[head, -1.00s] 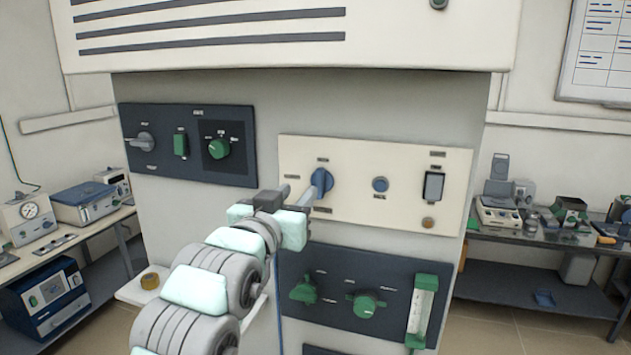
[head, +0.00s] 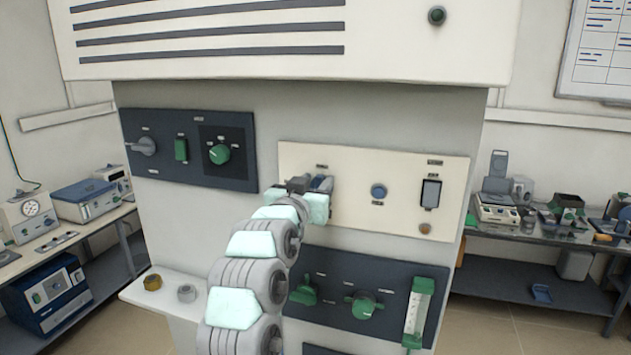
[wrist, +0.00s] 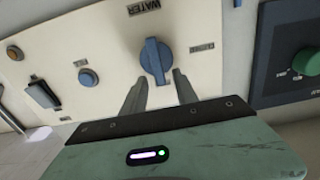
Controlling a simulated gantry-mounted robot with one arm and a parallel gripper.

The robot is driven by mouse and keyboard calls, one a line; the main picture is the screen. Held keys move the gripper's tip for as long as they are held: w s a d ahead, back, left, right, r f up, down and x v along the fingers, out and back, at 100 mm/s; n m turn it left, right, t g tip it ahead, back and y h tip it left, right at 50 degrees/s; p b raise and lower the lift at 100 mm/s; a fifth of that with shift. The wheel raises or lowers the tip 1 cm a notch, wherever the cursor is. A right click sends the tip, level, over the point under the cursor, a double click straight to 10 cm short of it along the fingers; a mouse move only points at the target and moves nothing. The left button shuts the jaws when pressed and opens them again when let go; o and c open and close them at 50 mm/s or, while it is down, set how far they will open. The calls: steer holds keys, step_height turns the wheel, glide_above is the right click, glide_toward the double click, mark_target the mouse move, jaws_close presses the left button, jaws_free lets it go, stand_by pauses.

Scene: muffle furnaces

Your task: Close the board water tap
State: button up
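The water tap is a blue knob (wrist: 155,60) on a cream panel, under a "WATER" label in the wrist view. In the head view the tap (head: 321,184) is mostly hidden behind my gripper. My gripper (wrist: 158,80) is open, its two grey fingers reaching toward the panel. In the wrist view the fingertips lie on either side of the knob's lower end; I cannot tell whether they touch it. In the head view my gripper (head: 308,184) is right at the tap.
The cream panel (head: 400,215) also holds a round blue button (head: 378,191) and a dark rocker switch (head: 431,193). A dark panel with a green knob (head: 219,154) is to the left. Below is a panel with green valves (head: 363,306) and a flow tube (head: 418,312).

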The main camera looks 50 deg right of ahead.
jaws_close()
stand_by(0.3)
stand_by(0.3)
